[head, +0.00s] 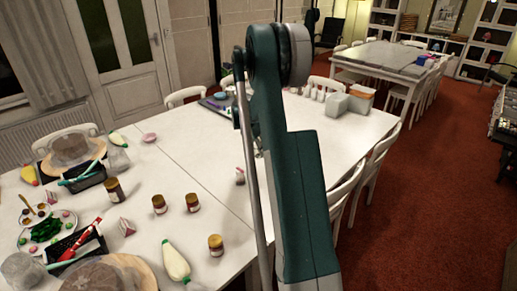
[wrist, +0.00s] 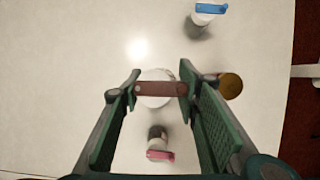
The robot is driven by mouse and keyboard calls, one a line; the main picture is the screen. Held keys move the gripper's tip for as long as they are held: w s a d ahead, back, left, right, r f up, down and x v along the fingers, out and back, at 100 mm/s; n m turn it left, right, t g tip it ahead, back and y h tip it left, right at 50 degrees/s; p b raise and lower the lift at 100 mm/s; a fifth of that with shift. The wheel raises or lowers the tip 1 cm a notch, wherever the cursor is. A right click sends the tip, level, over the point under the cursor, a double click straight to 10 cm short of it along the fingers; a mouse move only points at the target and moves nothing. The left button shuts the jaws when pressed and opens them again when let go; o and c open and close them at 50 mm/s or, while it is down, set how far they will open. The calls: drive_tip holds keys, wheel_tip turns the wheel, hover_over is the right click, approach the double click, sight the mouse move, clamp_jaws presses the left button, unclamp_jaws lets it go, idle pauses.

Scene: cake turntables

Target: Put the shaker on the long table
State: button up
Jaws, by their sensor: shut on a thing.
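In the wrist view my gripper (wrist: 159,84) is shut on a small item with a brown-red bar across a round white body (wrist: 156,102), which I take to be the shaker. The bar spans between the two green fingers. I cannot tell whether it touches the white surface below or hangs just above it. In the head view my own arm hides the gripper and the held item. The long white table (head: 180,165) fills the front of the head view. A second long table (head: 385,58) stands at the far right.
Close to my gripper are a blue-topped item (wrist: 208,12), a brown round lid (wrist: 231,86) and a pink-tabbed item (wrist: 158,148). Jars (head: 160,204), a white bottle (head: 175,262) and plates crowd the table's left. White chairs (head: 345,200) line its right side.

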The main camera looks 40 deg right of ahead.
idle(0.4)
drive_tip(key=w+a+n+t+b, duration=0.15)
drive_tip(key=w+a, duration=0.25)
drive_tip(key=a, duration=1.1)
drive_tip(key=w+a+n+t+b, duration=0.1)
drive_tip(key=w+a+n, duration=0.25)
drive_tip(key=a, duration=1.15)
drive_tip(key=s+a+n+y+b, duration=0.1)
drive_tip(key=s+a+n, duration=0.1)
drive_tip(key=a, duration=1.5)
drive_tip(key=s+a+n+t+y+b, duration=0.1)
drive_tip(key=a, duration=1.5)
drive_tip(key=shift+s+a+n+b, duration=0.35)
drive_tip(key=shift+n, duration=0.05)
drive_tip(key=shift+t, duration=0.25)
wheel_tip(320, 180, down, 6)
drive_tip(key=b, duration=0.1)
drive_tip(key=shift+b, duration=0.3)
drive_tip(key=shift+f, duration=0.15)
